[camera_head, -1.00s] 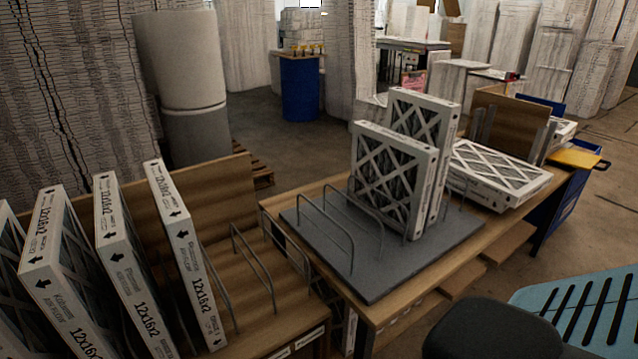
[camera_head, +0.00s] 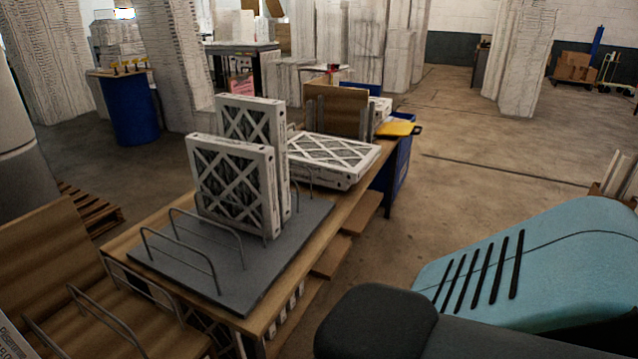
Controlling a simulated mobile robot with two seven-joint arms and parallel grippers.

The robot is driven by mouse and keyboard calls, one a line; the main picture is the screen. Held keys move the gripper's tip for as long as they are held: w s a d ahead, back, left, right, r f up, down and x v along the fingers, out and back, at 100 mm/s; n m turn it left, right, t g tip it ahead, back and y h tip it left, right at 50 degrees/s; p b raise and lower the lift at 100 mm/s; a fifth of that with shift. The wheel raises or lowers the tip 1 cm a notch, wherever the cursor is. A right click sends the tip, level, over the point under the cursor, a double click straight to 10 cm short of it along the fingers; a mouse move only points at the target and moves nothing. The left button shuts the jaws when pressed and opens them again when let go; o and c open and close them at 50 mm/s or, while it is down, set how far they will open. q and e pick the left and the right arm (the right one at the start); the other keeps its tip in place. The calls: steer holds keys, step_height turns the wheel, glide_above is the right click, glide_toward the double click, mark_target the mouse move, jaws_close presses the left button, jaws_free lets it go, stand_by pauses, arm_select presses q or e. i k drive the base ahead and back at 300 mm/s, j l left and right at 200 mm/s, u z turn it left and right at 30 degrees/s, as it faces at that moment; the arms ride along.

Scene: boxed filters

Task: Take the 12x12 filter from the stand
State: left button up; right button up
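Two boxed filters stand upright side by side in the wire stand on the grey board (camera_head: 190,262). The shorter, squarer filter (camera_head: 232,187) is in front, and a taller filter (camera_head: 252,118) is behind it. No size label is readable on either from here. The wire loops of the stand (camera_head: 180,258) to the left of them are empty. Neither gripper shows in the head view.
Another filter (camera_head: 330,158) lies flat behind the stand on the wooden table (camera_head: 124,243). A yellow object (camera_head: 398,129) sits beyond it, over a blue cabinet. A wooden rack (camera_head: 50,262) is at lower left. Open floor (camera_head: 470,160) lies to the right.

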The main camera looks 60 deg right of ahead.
mark_target(241, 171)
steer(key=z, duration=0.7)
steer(key=i+l, duration=0.1)
steer(key=l, duration=0.2)
steer(key=i+l, duration=0.15)
steer(key=l, duration=0.2)
steer(key=i+l, duration=0.1)
steer(key=l, duration=0.2)
steer(key=i+l, duration=0.1)
steer(key=l, duration=0.25)
